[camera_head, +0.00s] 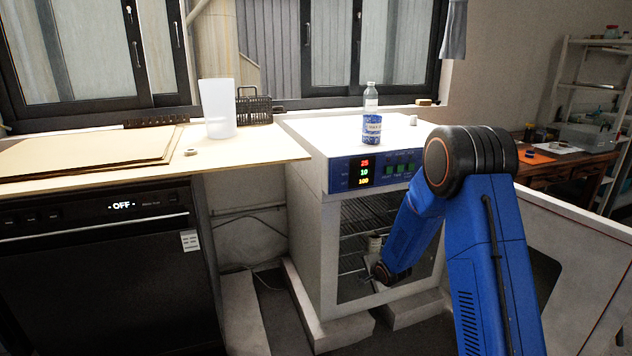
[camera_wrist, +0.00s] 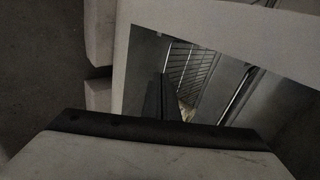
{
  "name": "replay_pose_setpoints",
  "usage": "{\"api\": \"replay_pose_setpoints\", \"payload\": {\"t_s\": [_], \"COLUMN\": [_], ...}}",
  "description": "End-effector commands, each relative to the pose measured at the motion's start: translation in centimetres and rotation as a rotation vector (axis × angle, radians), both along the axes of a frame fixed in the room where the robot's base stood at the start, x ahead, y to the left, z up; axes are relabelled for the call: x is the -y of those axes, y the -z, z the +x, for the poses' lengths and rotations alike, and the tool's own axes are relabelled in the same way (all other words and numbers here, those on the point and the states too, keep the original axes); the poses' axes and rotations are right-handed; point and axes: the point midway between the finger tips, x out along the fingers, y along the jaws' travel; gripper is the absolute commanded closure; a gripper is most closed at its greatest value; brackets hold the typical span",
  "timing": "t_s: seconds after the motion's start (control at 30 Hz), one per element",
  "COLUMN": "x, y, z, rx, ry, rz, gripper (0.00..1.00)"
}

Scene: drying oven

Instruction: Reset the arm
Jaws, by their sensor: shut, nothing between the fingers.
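The white drying oven (camera_head: 308,220) stands at centre with a blue control panel and a lit display (camera_head: 365,172). Its front is open, and wire racks (camera_head: 365,215) show inside; they also show in the wrist view (camera_wrist: 190,65). My blue arm reaches down from the right across the oven front. My gripper (camera_head: 374,274) is low at the opening, partly hidden by my arm. In the wrist view its dark fingers (camera_wrist: 162,98) are together in front of the opening, with nothing seen held. A small pale container (camera_head: 375,243) is inside the oven, partly hidden behind my arm.
A white panel with a dark window (camera_head: 585,262), apparently the oven door, stands at the right close to my arm. A bottle with blue contents (camera_head: 371,128) stands on the oven. The left counter (camera_head: 270,150) bears a white beaker (camera_head: 217,108) and a dark rack (camera_head: 254,107).

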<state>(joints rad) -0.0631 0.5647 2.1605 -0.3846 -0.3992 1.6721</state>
Motion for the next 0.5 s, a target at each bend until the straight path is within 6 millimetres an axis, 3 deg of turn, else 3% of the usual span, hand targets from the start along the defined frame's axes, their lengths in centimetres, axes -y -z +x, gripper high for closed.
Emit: {"api": "replay_pose_setpoints", "payload": {"t_s": [0.1, 0.5], "x": [1.2, 4.6], "y": [-3.8, -14.0], "z": [-1.3, -8.0], "rx": [0.006, -0.021], "ry": [-0.027, -0.141], "rz": [-0.076, -0.319], "gripper": [1.00, 1.00]}}
